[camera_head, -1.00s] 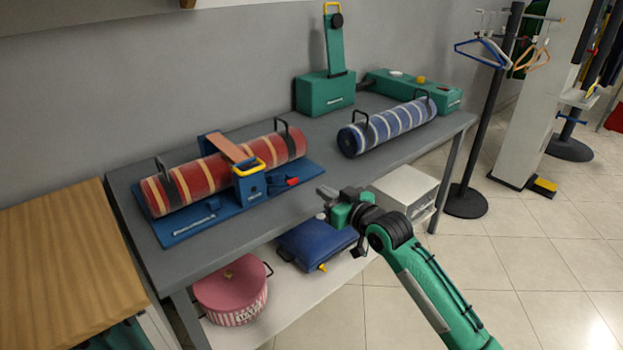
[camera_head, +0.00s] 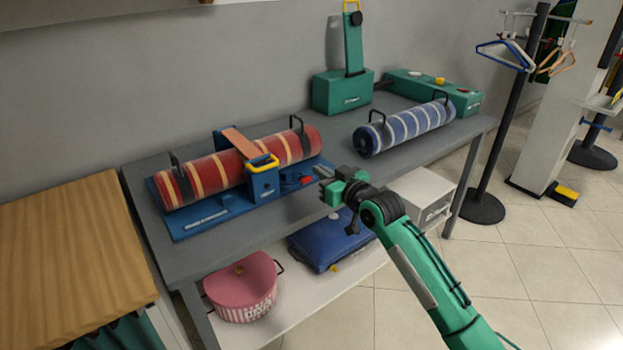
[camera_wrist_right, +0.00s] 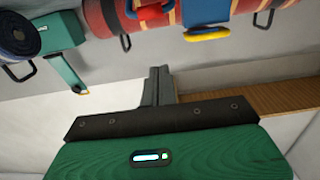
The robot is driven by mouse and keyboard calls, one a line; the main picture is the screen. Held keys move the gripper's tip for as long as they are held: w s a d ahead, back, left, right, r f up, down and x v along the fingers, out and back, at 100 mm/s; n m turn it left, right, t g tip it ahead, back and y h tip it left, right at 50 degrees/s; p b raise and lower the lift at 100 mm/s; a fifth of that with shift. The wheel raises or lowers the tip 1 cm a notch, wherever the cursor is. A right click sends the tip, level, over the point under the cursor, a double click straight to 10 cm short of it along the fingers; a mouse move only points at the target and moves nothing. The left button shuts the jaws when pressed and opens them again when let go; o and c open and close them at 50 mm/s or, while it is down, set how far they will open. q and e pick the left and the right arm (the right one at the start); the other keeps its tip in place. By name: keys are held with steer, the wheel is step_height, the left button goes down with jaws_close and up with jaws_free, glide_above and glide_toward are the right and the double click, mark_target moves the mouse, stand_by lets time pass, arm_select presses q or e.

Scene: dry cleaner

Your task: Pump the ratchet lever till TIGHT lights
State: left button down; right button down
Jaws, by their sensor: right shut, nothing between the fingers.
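A blue strap ratchet (camera_head: 263,183) with a yellow-handled lever (camera_head: 262,163) stands on a blue base plate (camera_head: 205,222). An orange strap (camera_head: 239,142) runs from it over a red striped roll (camera_head: 215,177). The yellow handle also shows at the top of the right wrist view (camera_wrist_right: 208,34). My right gripper (camera_head: 322,174) is shut and empty, to the right of the ratchet and apart from it, near the table's front edge. Its closed fingers (camera_wrist_right: 158,85) point toward the roll in the wrist view. I cannot make out a lit TIGHT lamp. My left gripper is not in view.
A blue striped roll (camera_head: 405,127) lies on the grey table (camera_head: 330,145) at right. Green devices (camera_head: 343,92) stand behind it. Below are a pink round box (camera_head: 243,287) and a blue case (camera_head: 325,243). A wooden counter (camera_head: 70,250) is at left, a hanger stand (camera_head: 487,205) at right.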

steer(key=w+a+f, duration=0.1)
steer(key=w+f, duration=0.1)
steer(key=w+a+f, duration=0.1)
steer(key=shift+w+a+f+b, duration=0.3)
steer(key=shift+w+f, duration=0.05)
steer(key=shift+f, duration=0.05)
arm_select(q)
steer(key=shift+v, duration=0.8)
arm_select(e)
steer(key=shift+f, duration=0.15)
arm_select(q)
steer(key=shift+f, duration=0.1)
arm_select(e)
steer(key=shift+f, duration=0.15)
